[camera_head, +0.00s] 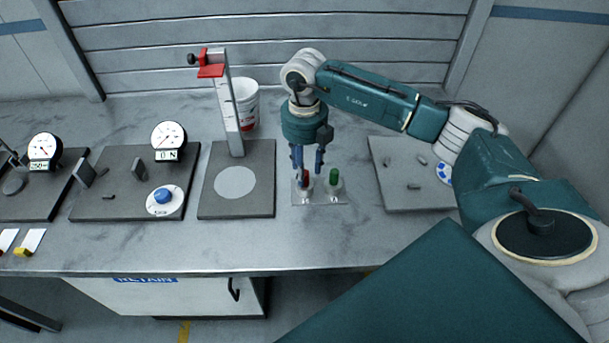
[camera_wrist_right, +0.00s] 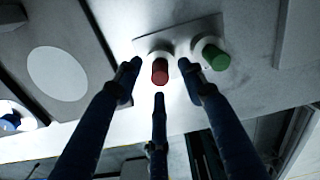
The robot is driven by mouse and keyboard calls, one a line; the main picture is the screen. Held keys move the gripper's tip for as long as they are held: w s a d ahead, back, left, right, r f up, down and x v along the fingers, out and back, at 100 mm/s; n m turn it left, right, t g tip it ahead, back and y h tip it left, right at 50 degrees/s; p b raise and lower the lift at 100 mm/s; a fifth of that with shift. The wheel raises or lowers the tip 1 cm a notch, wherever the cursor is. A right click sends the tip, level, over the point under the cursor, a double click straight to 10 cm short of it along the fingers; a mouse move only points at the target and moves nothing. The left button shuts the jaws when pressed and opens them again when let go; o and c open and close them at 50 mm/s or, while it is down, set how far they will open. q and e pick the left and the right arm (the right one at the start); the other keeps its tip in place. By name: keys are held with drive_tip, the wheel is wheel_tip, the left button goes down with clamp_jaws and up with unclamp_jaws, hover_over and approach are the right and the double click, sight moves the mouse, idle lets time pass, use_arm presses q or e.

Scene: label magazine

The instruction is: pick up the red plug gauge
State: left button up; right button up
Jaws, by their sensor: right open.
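The red plug gauge (camera_head: 306,178) stands upright on a small light plate (camera_head: 318,199) near the middle of the bench. In the right wrist view its red top (camera_wrist_right: 160,71) shows with a pale collar behind it. My right gripper (camera_head: 308,172) is over it, pointing down, with its fingers partly covering it. In the right wrist view the three fingers (camera_wrist_right: 158,85) are spread around the red top, with gaps visible. A green plug gauge (camera_head: 334,177) stands just right of it on the same plate; its green top (camera_wrist_right: 215,57) is beside one fingertip. My left gripper is in neither view.
A height stand with a red arm (camera_head: 211,70) rises from a dark base (camera_head: 207,207) to the left. A white bucket (camera_head: 247,105) is behind it. Dial gauge fixtures stand further left. A grey board (camera_head: 408,199) with small parts lies right. Bench in front is clear.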

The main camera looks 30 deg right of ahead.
drive_tip(key=shift+s+f, duration=0.1)
drive_tip(key=shift+f, duration=0.9)
drive_tip(key=c, duration=0.8)
clamp_jaws()
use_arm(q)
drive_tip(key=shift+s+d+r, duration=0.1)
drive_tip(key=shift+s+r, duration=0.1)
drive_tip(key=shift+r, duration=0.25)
